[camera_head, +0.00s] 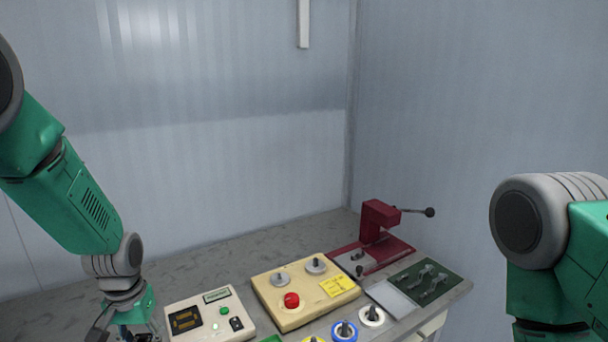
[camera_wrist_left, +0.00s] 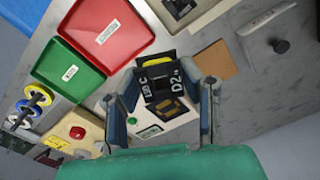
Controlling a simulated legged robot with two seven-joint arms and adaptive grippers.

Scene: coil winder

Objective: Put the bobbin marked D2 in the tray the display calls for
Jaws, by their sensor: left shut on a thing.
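The bobbin marked D2 (camera_wrist_left: 180,78) is black with a yellow winding and white lettering. My left gripper (camera_wrist_left: 163,97) is shut on it, one finger on each side, in the left wrist view. In the head view my left gripper (camera_head: 128,330) is at the lower left, cut by the frame edge, and the bobbin cannot be made out. A red tray (camera_wrist_left: 135,47) and a green tray (camera_wrist_left: 92,84) lie at the upper left of the wrist view, each with a small unreadable label. The control box (camera_head: 232,331) has a small display (camera_head: 216,296), text unreadable. My right gripper is out of view.
A cream box (camera_head: 290,318) with a red button (camera_head: 292,300) stands mid-bench. A red hand press (camera_head: 376,222) and a dark green tool board (camera_head: 430,285) are to the right. White (camera_head: 371,316) and blue (camera_head: 344,331) rings stand at the front. The back left bench is clear.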

